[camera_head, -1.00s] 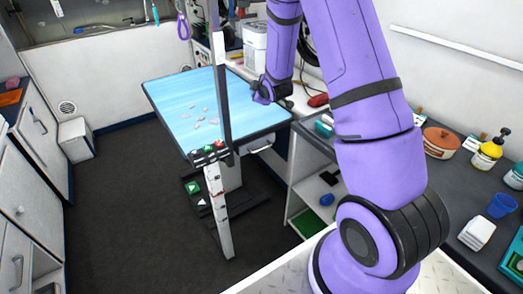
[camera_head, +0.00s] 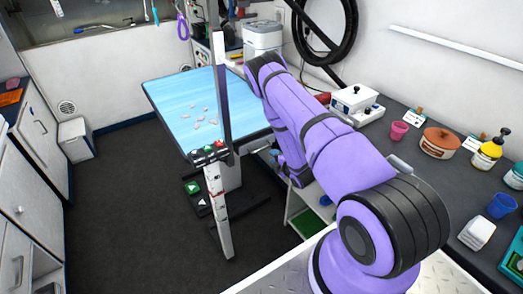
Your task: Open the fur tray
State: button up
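The fur tray (camera_head: 252,148) appears to be the shallow drawer under the right end of the blue grooming table; a small part of its pale front and handle shows. It looks closed. My purple arm bends down in front of the table's right end, and my gripper (camera_head: 279,156) is low beside the tray front, close to the handle. Its fingers are small and partly hidden by my arm, so I cannot tell whether they are open or shut, or whether they touch the handle.
Pale fur clumps lie on the blue table top (camera_head: 165,103). A dark upright post (camera_head: 221,90) stands before the table, with a pedal base (camera_head: 197,194) below. A counter (camera_head: 400,160) with jars and bottles runs along the right. The dark floor (camera_head: 130,200) at left is clear.

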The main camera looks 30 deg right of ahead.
aim_at(262, 149)
jog(key=x, duration=1)
jog(key=shift+w+f, duration=0.2)
jog(key=shift+f, duration=0.15)
grip_shut()
